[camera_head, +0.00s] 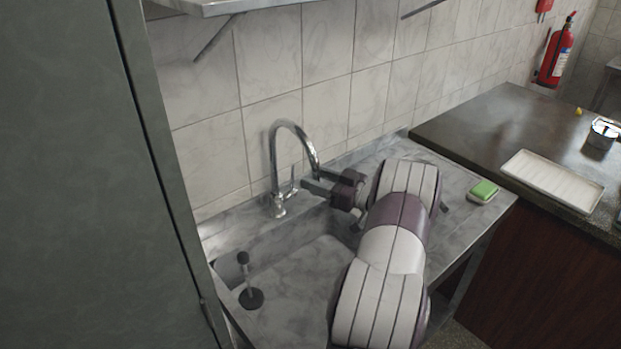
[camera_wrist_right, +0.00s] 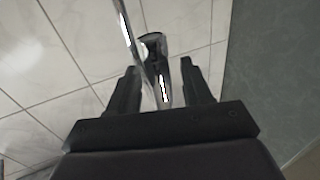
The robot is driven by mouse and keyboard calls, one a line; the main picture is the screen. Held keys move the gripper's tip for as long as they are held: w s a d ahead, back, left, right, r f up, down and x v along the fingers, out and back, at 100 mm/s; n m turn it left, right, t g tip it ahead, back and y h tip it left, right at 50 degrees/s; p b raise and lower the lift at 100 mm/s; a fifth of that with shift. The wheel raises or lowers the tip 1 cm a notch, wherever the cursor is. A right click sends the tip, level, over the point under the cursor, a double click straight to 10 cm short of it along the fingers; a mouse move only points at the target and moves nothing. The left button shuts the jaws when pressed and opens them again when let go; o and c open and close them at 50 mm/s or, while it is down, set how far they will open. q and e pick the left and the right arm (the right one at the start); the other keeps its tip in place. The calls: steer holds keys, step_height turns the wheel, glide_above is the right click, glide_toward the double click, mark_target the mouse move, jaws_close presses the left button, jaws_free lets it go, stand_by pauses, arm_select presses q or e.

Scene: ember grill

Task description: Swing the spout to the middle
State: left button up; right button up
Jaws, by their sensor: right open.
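The chrome tap with its curved spout (camera_head: 291,126) stands at the back of the sink, and the spout arches over to the right. The spout's down-turned end is beside the fingers of my right gripper (camera_head: 313,182). In the right wrist view my right gripper (camera_wrist_right: 158,68) is open, with a finger on each side of the shiny tap metal (camera_wrist_right: 154,50). I cannot tell whether either finger touches it. The tap's small lever (camera_head: 294,183) stands up beside its base. My left gripper is not in view.
A green and white sponge (camera_head: 484,190) lies on the right ledge. A white tray (camera_head: 552,180) sits on the dark counter (camera_head: 480,122). A tall grey panel (camera_head: 80,180) closes off the left.

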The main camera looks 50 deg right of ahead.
steer(key=b+v, duration=0.2)
steer(key=v, duration=0.8)
steer(key=shift+s, duration=0.25)
steer(key=shift+d, duration=0.1)
